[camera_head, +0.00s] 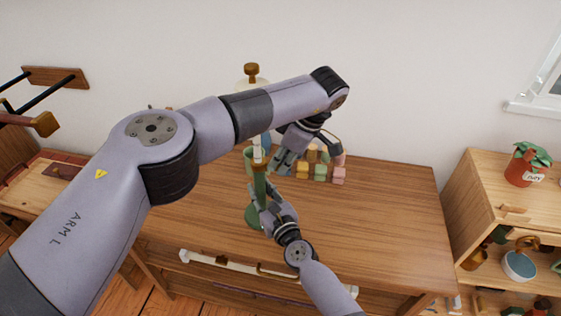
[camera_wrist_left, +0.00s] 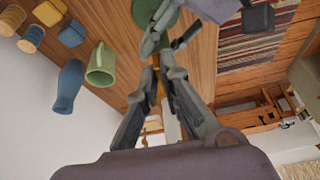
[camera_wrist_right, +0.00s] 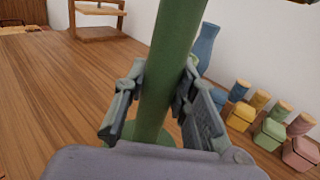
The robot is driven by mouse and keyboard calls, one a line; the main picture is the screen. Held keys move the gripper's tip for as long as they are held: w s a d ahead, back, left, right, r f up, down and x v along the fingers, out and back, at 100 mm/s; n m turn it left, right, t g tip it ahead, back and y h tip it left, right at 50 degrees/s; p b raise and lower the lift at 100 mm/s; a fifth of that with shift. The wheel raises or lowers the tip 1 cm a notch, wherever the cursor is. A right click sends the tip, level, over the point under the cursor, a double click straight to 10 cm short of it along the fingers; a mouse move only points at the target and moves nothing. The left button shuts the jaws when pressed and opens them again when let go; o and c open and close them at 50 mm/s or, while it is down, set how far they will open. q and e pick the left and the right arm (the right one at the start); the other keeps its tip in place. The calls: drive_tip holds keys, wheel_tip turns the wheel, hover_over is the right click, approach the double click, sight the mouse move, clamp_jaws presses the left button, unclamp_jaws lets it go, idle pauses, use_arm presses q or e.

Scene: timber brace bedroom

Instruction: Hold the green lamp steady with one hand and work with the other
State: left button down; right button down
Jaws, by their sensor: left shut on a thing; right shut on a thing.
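The green lamp (camera_head: 260,187) stands upright on the wooden desk (camera_head: 380,210), its round base (camera_wrist_left: 164,13) on the top. My right gripper (camera_head: 266,204) is shut around its green stem (camera_wrist_right: 172,62), with a finger on each side in the right wrist view. My left arm reaches over from the left. My left gripper (camera_head: 279,167) points down beside the lamp's upper stem. In the left wrist view its fingers (camera_wrist_left: 160,75) close on a small orange-brown part, which I cannot identify clearly.
Several coloured blocks (camera_head: 320,172) stand behind the lamp. A blue vase (camera_wrist_left: 68,86) and a green mug (camera_wrist_left: 101,66) stand close by. A shelf unit (camera_head: 482,188) with a potted plant (camera_head: 527,166) is at right. The desk's right part is clear.

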drive_tip(key=shift+a+r, duration=0.1)
use_arm(q)
drive_tip(key=c, duration=1.8)
unclamp_jaws()
drive_tip(key=shift+o, duration=0.2)
drive_tip(key=shift+r, duration=0.15)
drive_tip(key=v, duration=0.7)
drive_tip(key=shift+d+r, duration=0.1)
use_arm(e)
drive_tip(key=c, duration=1.2)
unclamp_jaws()
drive_tip(key=shift+c, duration=0.2)
